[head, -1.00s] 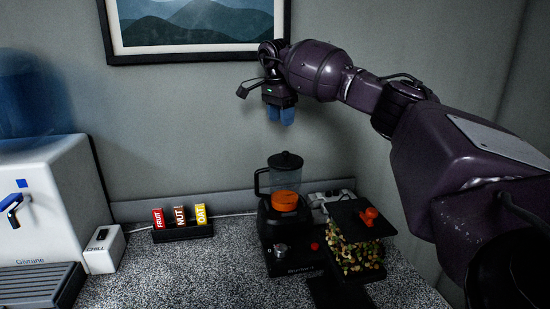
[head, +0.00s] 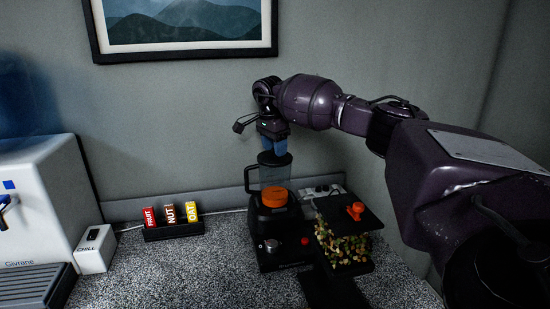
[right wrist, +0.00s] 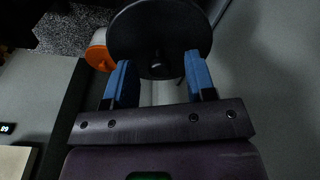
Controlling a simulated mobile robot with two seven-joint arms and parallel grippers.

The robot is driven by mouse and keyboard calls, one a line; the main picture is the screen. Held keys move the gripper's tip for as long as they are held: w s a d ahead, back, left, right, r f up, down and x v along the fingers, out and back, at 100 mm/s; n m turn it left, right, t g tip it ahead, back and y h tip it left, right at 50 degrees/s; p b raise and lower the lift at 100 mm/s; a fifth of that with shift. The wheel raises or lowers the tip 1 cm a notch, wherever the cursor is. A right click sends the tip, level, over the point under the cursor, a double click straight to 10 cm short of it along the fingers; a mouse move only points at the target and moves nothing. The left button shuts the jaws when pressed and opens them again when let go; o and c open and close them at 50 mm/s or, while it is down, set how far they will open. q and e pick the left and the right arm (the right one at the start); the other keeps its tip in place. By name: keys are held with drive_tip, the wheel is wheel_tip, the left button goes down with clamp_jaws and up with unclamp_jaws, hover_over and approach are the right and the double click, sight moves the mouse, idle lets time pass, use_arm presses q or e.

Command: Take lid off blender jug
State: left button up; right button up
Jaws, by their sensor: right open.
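The blender jug (head: 272,178) is clear with a dark handle on its left and orange contents low inside. It stands on the black blender base (head: 268,224). The dark round lid (head: 266,159) sits on top of the jug and also shows in the right wrist view (right wrist: 135,35) as a wide disc with a small knob in its middle. My right gripper (head: 274,149) points down just above the lid. Its blue fingers (right wrist: 159,75) are open, with the knob roughly between them. Whether they touch the knob, I cannot tell. My left gripper is not in view.
A black dispenser with nut mix (head: 343,247) and an orange knob (head: 356,211) stands close on the right of the blender. A bar rack (head: 173,229) is at the left. A wall socket (head: 322,190) is behind. The speckled counter (head: 195,275) is clear in front.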

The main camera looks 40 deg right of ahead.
drive_tip(key=shift+f, duration=0.1)
drive_tip(key=shift+c, duration=0.5)
clamp_jaws()
